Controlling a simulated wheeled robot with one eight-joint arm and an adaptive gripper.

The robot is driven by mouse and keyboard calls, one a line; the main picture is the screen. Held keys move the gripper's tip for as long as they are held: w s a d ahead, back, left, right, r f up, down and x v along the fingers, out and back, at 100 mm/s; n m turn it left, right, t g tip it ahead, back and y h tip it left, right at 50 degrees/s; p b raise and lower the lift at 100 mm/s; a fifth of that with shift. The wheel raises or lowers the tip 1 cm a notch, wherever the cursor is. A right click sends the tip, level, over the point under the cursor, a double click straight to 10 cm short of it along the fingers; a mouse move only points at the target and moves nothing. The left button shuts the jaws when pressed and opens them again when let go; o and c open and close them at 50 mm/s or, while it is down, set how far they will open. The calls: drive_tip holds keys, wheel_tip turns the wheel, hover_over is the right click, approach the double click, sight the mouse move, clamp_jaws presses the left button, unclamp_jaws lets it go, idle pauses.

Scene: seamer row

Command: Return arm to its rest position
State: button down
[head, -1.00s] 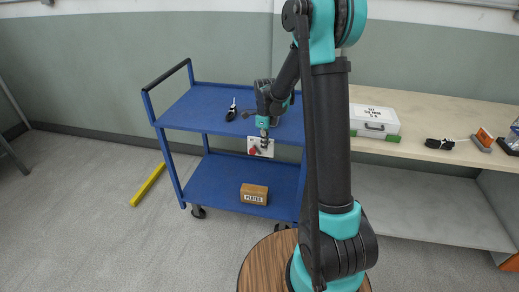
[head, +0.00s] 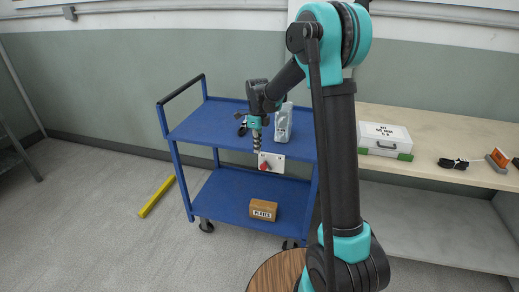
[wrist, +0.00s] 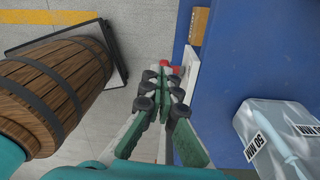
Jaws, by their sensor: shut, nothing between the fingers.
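My gripper (head: 257,147) hangs pointing down in front of the blue cart (head: 234,192), at about the height of its upper shelf. It is shut and empty. In the wrist view its green and grey fingers (wrist: 168,92) lie together, with the cart's blue side to their right. My arm stands bent on the right of the head view, with the forearm reaching left towards the cart.
A white panel (head: 278,162) with a red knob (head: 265,166) is on the cart's near edge, close to my fingers. A clear labelled bag (head: 283,122) stands on the upper shelf; a PLATES box (head: 263,210) sits below. A bench (head: 430,140) holds a white case (head: 385,138).

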drive_tip(key=shift+s+d, duration=0.1)
drive_tip(key=s+d+f+n+t, duration=0.1)
drive_tip(key=s+d+n, duration=0.4)
drive_tip(key=s+n, duration=0.2)
drive_tip(key=s+d+f+n+t, duration=0.1)
drive_tip(key=s+d+n, duration=0.5)
drive_tip(key=s, duration=0.6)
drive_tip(key=s+d+f+n+t, duration=0.1)
drive_tip(key=s+d+n+t, duration=0.1)
drive_tip(key=s+d+n, duration=0.3)
drive_tip(key=s+n, duration=0.4)
drive_tip(key=n, duration=0.1)
drive_tip(key=shift+s+d+t, duration=0.15)
drive_tip(key=shift+s+t, duration=0.25)
